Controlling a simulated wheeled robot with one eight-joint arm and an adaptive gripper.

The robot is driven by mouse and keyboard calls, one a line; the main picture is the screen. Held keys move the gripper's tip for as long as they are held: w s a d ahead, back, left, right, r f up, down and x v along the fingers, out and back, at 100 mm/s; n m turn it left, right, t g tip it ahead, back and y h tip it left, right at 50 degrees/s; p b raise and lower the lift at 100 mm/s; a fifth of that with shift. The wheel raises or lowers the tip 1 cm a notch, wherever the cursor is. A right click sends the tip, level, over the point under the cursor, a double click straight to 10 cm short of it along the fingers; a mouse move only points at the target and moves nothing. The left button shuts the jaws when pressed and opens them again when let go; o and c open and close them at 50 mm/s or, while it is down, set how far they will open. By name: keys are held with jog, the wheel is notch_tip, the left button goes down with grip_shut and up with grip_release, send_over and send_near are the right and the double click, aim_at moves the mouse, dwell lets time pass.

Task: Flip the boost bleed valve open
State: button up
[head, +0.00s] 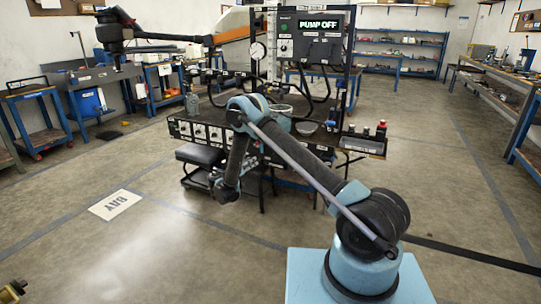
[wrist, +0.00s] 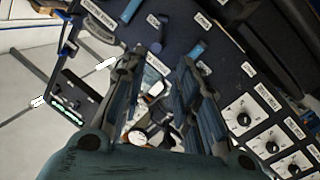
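My gripper (head: 226,188) hangs at the near side of the dark service bench in the head view. In the wrist view my gripper (wrist: 160,65) has its two fingers well apart, with nothing held between them. Past the fingertips lies the dark labelled panel (wrist: 225,75). A blue lever-like part (wrist: 130,11) and another blue part (wrist: 197,49) stand on it near small white labels.
White-faced knobs (wrist: 246,118) line the panel at right in the wrist view. The bench carries a pressure gauge (head: 257,51), a "PUMP OFF" display (head: 318,25) and small bottles (head: 381,130). A black stool (head: 200,154) stands near my gripper.

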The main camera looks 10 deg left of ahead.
jog(key=x, duration=1.7)
jog(key=shift+d, duration=0.1)
grip_shut()
